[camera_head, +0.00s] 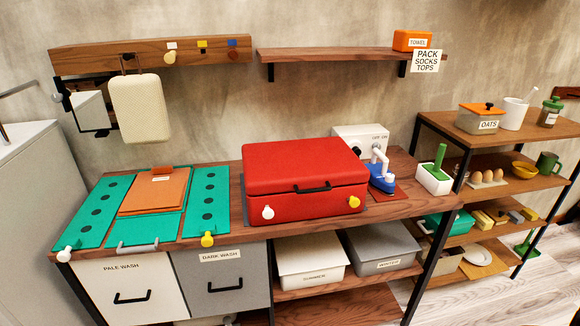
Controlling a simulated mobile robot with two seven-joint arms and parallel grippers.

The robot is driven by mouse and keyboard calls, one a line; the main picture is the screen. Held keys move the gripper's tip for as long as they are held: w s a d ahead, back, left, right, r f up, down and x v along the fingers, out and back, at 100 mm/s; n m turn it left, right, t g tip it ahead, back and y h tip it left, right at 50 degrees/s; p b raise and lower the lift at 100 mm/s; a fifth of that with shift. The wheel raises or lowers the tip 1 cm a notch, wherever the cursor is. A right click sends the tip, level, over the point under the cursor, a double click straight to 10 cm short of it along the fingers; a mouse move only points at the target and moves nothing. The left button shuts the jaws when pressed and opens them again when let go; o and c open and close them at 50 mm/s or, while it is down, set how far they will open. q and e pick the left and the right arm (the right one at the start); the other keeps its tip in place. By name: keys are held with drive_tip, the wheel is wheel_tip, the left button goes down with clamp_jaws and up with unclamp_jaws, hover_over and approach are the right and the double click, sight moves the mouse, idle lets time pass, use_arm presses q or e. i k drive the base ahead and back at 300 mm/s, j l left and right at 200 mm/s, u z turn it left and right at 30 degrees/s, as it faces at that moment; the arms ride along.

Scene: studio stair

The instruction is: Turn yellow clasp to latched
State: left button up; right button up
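A red case (305,170) sits closed on the wooden bench. A yellow clasp (354,202) is on its front face at the right, and a white clasp (268,212) is at the left. A black handle (312,188) lies between them. The yellow clasp looks tilted, but its latch state is too small to tell. Another yellow fitting (207,239) is at the front edge of the green board (206,202), with a white one (65,254) at the board's left corner. Neither of my grippers is in view.
An orange folder (155,193) lies on the green board. A blue and white iron (381,172) and a white box (362,139) stand right of the case. Pale and grey bins (222,276) are below the bench. A stocked shelf rack (532,138) stands at right.

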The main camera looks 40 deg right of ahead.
sight(354, 202)
drive_tip(key=z, duration=1.15)
